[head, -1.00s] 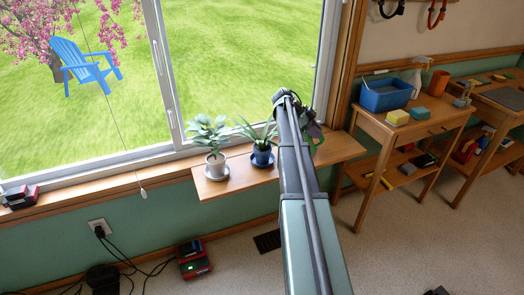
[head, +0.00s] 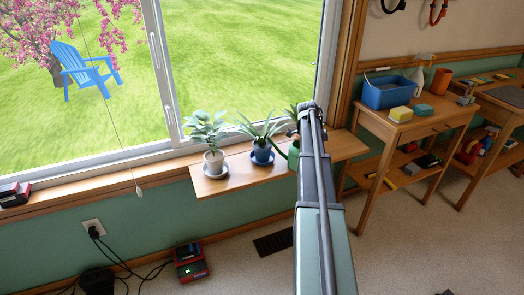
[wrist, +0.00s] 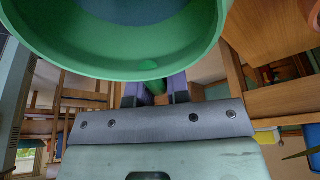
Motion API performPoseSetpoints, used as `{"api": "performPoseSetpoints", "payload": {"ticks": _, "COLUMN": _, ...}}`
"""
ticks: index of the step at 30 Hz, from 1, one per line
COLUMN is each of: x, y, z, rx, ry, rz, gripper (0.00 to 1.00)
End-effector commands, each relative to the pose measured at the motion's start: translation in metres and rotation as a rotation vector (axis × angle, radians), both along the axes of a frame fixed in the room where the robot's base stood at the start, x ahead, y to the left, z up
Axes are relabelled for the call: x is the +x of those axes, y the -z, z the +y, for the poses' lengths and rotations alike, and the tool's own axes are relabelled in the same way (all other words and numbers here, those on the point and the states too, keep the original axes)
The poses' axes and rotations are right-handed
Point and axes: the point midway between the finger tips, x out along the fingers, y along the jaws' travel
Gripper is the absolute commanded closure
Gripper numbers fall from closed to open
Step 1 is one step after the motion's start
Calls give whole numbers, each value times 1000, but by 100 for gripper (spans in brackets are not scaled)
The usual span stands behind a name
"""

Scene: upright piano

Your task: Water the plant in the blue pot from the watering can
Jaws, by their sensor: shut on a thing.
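The blue pot (head: 262,154) stands on a saucer on the wooden window shelf (head: 240,178), with a spiky green plant (head: 260,132) in it. The green watering can (head: 293,155) shows just right of the blue pot, mostly hidden behind my arm. In the wrist view, the can's wide green rim (wrist: 120,72) fills the top. My gripper (wrist: 154,92) has its purple fingers shut on the can's green handle. The head view hides the fingers behind my arm. I cannot see the spout or any water.
Another plant (head: 299,114) is partly hidden behind my arm. The window is behind the shelf. A wooden side table (head: 440,122) with a blue bin (head: 388,92) stands at right. The shelf's right end looks clear.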

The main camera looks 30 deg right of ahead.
Motion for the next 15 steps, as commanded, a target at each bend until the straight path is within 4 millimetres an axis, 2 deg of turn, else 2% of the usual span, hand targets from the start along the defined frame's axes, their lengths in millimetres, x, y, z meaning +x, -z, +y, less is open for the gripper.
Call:
{"api": "performPoseSetpoints", "payload": {"ticks": 6, "x": -1, "y": -4, "z": -1, "rx": -1, "ry": 0, "rz": 2, "gripper": 100}}
{"api": "performPoseSetpoints", "payload": {"ticks": 15, "x": -20, "y": -33, "z": -17, "rx": -1, "ry": 1, "rz": 3, "gripper": 100}}
